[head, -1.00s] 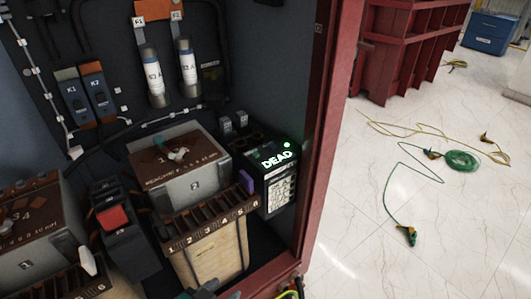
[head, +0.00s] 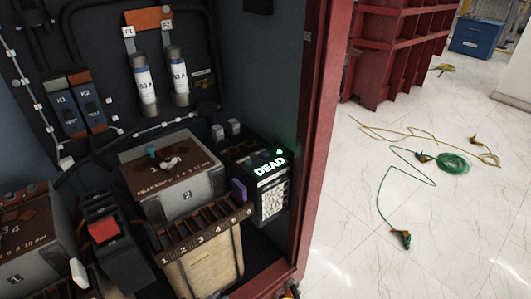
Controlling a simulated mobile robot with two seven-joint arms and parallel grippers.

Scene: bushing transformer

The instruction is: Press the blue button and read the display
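A dark meter box stands in the cabinet's right corner, and its lit display (head: 270,165) reads "DEAD" in pale green-white letters. A green light (head: 280,153) glows above the display. Below it is a pale panel of small print or keys (head: 273,198), too small to read. A violet-blue block (head: 239,190) sits at the meter's left side; I cannot tell whether it is the blue button. A small teal piece (head: 152,151) stands on top of the box marked 2. Neither gripper can be made out.
The red cabinet post (head: 310,150) bounds the right side. Green and yellow leads (head: 453,163) lie on the white floor outside.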

